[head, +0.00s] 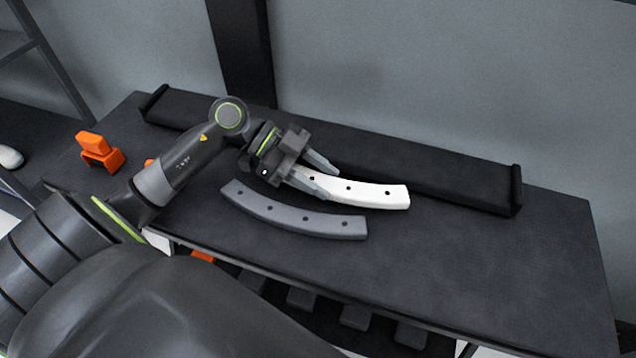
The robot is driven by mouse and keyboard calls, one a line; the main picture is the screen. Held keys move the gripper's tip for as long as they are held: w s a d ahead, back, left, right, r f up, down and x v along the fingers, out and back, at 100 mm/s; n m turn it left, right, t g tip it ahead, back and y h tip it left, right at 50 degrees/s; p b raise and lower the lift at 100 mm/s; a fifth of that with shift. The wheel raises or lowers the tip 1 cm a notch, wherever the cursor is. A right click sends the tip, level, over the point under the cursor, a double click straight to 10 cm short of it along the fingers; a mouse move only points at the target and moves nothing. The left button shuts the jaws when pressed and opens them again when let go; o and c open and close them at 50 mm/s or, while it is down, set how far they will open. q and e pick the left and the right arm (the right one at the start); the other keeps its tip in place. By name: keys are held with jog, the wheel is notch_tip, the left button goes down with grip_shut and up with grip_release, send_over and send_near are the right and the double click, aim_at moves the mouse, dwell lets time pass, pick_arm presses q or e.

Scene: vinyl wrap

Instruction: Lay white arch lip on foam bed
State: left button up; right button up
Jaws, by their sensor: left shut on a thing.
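The white arch lip (372,195) is a curved white strip with several dark holes. My left gripper (328,184) is shut on its left part, and the fingers and wrist hide that end. The long black bed with raised ends (450,183), which looks like the foam bed, runs along the back of the table. The white arch lip is in front of the bed; I cannot tell whether it touches the table. My right gripper is not in view.
A grey arch piece (295,218) with several holes lies just in front of the white one. An orange clamp-like object (99,152) stands at the table's left. The dark table (520,260) is clear on the right. A grey wall rises behind.

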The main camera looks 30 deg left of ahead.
pick_arm(q)
jog(key=shift+f, duration=1.55)
jog(key=o, duration=0.8)
jog(key=shift+r, duration=0.1)
